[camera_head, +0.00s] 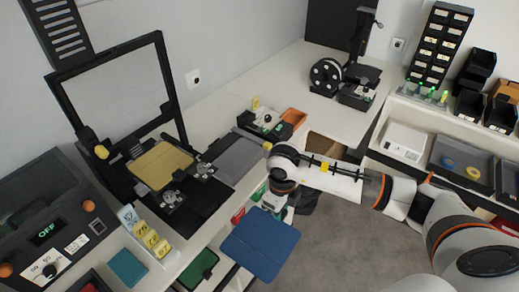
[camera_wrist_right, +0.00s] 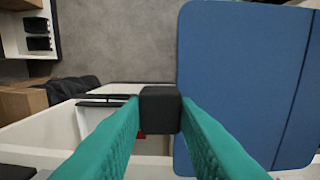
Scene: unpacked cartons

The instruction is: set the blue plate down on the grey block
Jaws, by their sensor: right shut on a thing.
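The blue plate (camera_head: 260,246) hangs tilted in front of the bench edge in the head view. In the right wrist view the blue plate (camera_wrist_right: 245,85) fills the right side. My right gripper (camera_wrist_right: 160,110) has green fingers closed on a small dark block at the plate's left edge; it looks like the plate's grip tab. In the head view my right gripper (camera_head: 275,200) is partly hidden by its wrist. A flat grey block (camera_head: 240,158) lies on the bench, up and left of the plate, with its top bare. My left gripper is not in view.
A black frame machine with a yellow plate (camera_head: 160,164) stands left of the grey block. Open drawers with a green tray (camera_head: 197,270) are below the bench edge.

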